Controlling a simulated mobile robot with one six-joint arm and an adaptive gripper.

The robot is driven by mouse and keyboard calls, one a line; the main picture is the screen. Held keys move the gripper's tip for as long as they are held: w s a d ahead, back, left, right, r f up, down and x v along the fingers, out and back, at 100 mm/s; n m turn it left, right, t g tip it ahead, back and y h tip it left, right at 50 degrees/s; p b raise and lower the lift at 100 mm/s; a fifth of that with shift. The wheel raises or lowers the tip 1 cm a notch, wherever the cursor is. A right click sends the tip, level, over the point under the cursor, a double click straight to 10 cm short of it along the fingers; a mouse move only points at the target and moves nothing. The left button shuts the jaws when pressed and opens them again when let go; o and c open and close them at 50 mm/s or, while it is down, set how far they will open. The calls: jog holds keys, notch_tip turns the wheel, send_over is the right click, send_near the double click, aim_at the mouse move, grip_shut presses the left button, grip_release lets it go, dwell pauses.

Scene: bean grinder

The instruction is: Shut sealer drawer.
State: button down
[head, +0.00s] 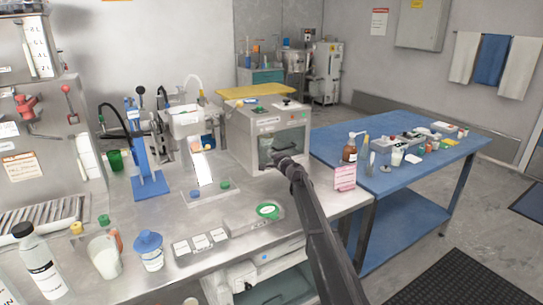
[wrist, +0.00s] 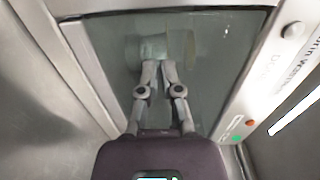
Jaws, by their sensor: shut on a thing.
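A grey boxy machine (head: 243,128) with a dark glass front stands at the back right of the steel bench; it may be the sealer, but no readable label confirms this. My gripper (head: 275,160) reaches its front. In the wrist view, my gripper (wrist: 158,68) has its fingers nearly together at the grey glass panel (wrist: 215,60), shut on a small pale, greenish piece (wrist: 148,46) that is hard to make out. The fingers hide part of it. I cannot tell which part is the drawer or how far it stands open.
A blue table (head: 420,178) with bottles and jars stands right of the bench. A pink card (head: 344,177) stands near the bench's right edge. A blue stand (head: 150,185), a flat tray with a green disc (head: 267,210) and cups occupy the bench. A white unit (head: 262,268) sits below.

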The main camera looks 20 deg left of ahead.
jog(key=shift+w+a, duration=0.25)
jog(key=v, duration=1.4)
jog(key=shift+s+d, duration=0.2)
jog(key=shift+d, duration=0.1)
